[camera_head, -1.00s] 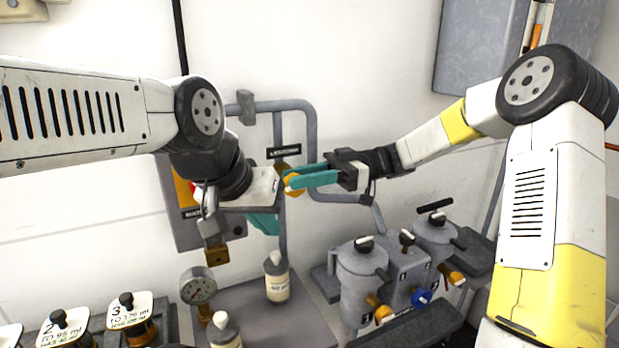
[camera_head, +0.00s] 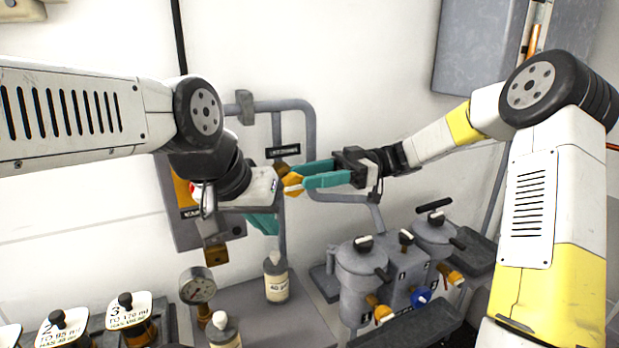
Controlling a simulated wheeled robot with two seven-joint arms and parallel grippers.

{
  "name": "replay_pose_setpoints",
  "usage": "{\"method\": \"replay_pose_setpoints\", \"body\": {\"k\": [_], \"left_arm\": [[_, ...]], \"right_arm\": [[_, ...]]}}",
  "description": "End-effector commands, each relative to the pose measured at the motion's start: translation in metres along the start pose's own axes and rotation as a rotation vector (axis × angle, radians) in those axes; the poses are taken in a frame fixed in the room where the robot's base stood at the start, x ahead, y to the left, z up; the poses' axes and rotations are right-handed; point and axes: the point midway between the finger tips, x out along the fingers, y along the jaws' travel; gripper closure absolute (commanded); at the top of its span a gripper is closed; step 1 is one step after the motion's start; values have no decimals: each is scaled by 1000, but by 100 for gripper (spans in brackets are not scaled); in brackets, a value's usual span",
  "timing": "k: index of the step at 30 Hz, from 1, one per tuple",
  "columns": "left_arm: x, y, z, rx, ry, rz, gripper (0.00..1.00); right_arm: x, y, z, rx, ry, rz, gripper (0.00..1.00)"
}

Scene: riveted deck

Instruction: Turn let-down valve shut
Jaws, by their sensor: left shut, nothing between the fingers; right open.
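A small dark label (camera_head: 283,151) sits on the wall pipework. Just below it is an orange valve handle (camera_head: 292,183), which I take to be the let-down valve. My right gripper (camera_head: 300,177) reaches in from the right with its teal fingers open, one above and one below the handle. I cannot tell whether they touch it. My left gripper (camera_head: 264,223) is shut and empty, pointing down to the lower left of the handle. My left wrist hides part of the valve and the pipe behind it.
A grey pipe loop (camera_head: 310,130) runs along the wall around the valve. Below stand a pressure gauge (camera_head: 197,287), a white-capped bottle (camera_head: 276,278) and a grey pot unit (camera_head: 362,280) with orange taps.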

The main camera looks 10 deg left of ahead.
Motion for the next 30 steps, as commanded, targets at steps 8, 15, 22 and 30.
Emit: {"method": "replay_pose_setpoints", "body": {"k": [8, 15, 22, 30], "left_arm": [[0, 0, 0, 0, 0, 0, 100], [0, 0, 0, 0, 0, 0, 100], [0, 0, 0, 0, 0, 0, 100], [0, 0, 0, 0, 0, 0, 100]], "right_arm": [[-45, 1, 1, 0, 1, 2, 55], [-54, 0, 0, 0, 1, 0, 55], [-53, 0, 0, 6, -5, 0, 55], [-30, -32, 12, 301, -298, 57, 55]]}}
